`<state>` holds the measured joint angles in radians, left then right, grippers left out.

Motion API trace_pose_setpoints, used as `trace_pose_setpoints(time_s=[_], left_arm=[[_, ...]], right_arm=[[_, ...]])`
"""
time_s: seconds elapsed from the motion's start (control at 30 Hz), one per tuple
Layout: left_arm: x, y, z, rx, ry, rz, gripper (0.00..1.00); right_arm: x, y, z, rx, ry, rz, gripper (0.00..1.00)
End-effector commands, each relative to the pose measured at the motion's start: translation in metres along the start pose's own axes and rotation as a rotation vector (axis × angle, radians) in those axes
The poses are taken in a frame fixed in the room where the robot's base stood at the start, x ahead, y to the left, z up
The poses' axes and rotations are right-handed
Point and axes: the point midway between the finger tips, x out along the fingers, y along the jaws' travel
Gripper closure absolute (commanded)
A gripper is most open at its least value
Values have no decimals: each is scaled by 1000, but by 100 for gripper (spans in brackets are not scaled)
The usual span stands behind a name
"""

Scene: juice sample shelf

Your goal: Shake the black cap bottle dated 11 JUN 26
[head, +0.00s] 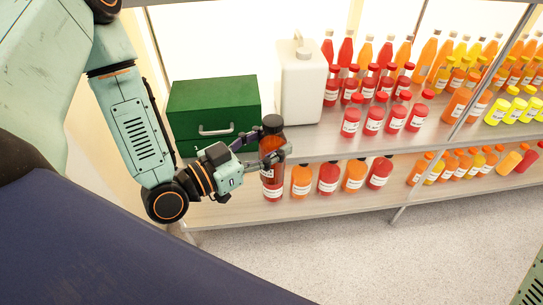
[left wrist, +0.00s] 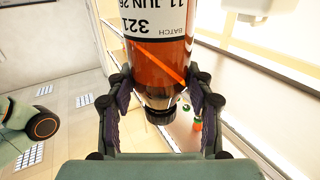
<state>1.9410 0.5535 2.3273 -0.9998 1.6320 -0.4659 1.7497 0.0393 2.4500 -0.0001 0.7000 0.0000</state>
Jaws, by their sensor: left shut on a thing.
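My left gripper (head: 277,153) is shut on a black cap bottle (head: 271,140) with red-brown contents. It holds the bottle about upright, cap up, at the front of the shelf. In the left wrist view the bottle (left wrist: 160,62) sits between both fingers of my left gripper (left wrist: 163,100). Its white label reads 11 JUN 26, 321 and BATCH, upside down in that picture. The black cap (left wrist: 160,115) points toward the bottom of that picture. In the head view the held bottle's lower end overlaps a labelled red area; I cannot tell clearly where it ends. My right gripper is not in view.
Orange and red bottles (head: 301,181) stand on the lower shelf (head: 225,212), close right of the held bottle. A green box (head: 213,108), a white jug (head: 300,85) and several red-capped bottles (head: 373,121) stand on the upper shelf. Floor (head: 330,255) in front is clear.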

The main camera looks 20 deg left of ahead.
Motion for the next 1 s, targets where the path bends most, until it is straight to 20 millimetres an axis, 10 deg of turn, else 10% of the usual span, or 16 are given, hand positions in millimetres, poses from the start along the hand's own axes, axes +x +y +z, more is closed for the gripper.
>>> trace_pose_setpoints(time_s=[0.1,0.3,1.0], left_arm=[[26,-50,-5,12,15,-11,90],[-10,18,-1,1,2,-2,90],[10,26,-2,8,7,-1,90]], right_arm=[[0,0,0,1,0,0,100],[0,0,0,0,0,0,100],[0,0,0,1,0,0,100]])
